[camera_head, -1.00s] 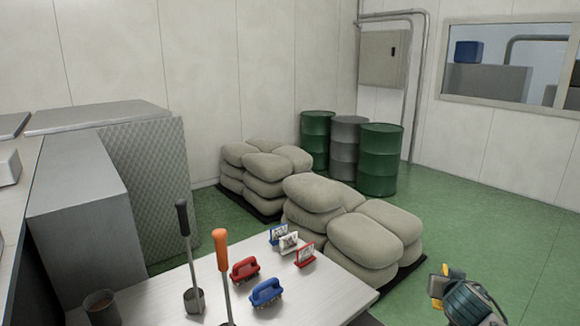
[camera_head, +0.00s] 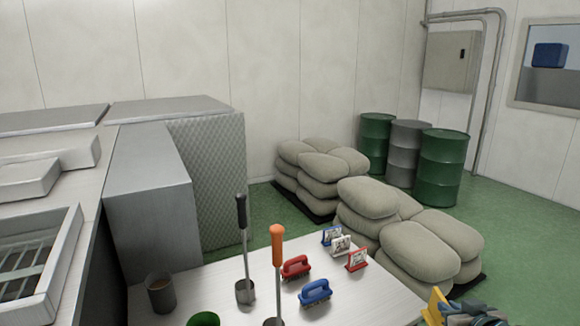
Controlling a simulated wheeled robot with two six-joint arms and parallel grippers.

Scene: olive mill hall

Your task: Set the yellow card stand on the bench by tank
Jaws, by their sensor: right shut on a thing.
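The yellow card stand (camera_head: 436,301) is at the bottom right of the head view, held in my right gripper (camera_head: 445,316). My right gripper is shut on it, and the lower part of both is cut off by the frame edge. My left gripper is not in view. A long grey bench (camera_head: 78,225) runs along the left side. I cannot tell any tank for certain.
The pale table (camera_head: 375,303) carries a red brush (camera_head: 296,267), a blue brush (camera_head: 315,292), a brown cup (camera_head: 161,296) and upright tools with black (camera_head: 241,212) and orange (camera_head: 277,245) handles. Sacks (camera_head: 432,250) and drums (camera_head: 443,168) stand behind.

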